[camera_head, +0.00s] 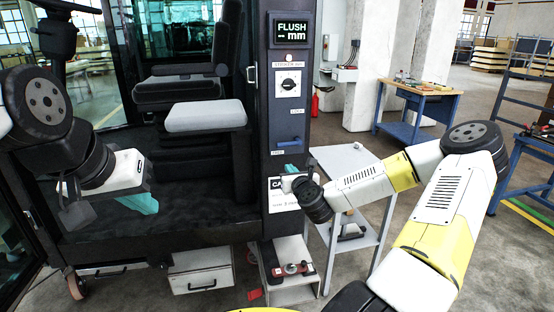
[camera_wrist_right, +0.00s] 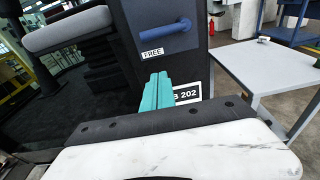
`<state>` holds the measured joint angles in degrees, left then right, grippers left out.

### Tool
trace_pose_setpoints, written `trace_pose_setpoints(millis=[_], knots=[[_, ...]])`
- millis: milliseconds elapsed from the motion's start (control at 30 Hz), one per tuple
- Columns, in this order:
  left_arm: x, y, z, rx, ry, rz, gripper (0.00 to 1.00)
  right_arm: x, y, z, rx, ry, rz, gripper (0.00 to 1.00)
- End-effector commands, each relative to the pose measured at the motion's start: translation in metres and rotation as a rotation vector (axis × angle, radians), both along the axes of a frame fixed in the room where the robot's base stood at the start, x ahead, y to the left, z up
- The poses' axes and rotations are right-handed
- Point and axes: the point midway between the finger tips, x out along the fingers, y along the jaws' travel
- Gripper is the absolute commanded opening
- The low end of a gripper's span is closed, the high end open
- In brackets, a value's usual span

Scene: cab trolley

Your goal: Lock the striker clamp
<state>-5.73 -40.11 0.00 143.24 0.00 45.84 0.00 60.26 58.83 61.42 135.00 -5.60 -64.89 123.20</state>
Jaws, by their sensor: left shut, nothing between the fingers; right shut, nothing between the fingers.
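The striker clamp's blue handle (camera_head: 290,141) is on the dark pillar of the cab. It lies roughly level, just above a label reading FREE; a LOCK label (camera_head: 297,111) sits higher up. In the right wrist view the blue handle (camera_wrist_right: 165,34) bends into the pillar at its right end. My right gripper (camera_head: 290,168) is just below the handle, in front of the pillar; its teal fingers (camera_wrist_right: 158,90) are shut, empty and apart from the handle. My left gripper (camera_head: 146,203) is shut and empty in front of the cab floor, far left of the pillar.
A dial (camera_head: 289,84) and a display (camera_head: 291,30) reading "FLUSH -- mm" are above the handle. A seat (camera_head: 205,115) is left of the pillar. A grey trolley (camera_head: 345,160) stands close on the right. A step with a red-handled tool (camera_head: 292,268) is below.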

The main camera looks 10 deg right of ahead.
Motion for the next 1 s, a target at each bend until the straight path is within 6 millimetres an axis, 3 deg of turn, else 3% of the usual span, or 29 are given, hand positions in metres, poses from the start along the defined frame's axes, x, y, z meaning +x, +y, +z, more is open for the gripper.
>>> trace_pose_setpoints(millis=[467, 700, 1000], knots=[[0.0, 0.0, 0.0, 0.0, 0.0, 0.0, 0.0, 0.093, 0.005, -0.013, -0.001, 0.0, 0.001, 0.0], [0.0, 0.0, 0.0, 0.0, 0.0, 0.0, 0.0, 0.086, 0.003, 0.019, -0.003, 0.0, 0.001, 0.0], [0.0, 0.0, 0.0, 0.0, 0.0, 0.0, 0.0, 0.084, 0.003, 0.026, 0.0, 0.001, 0.001, 0.0]])
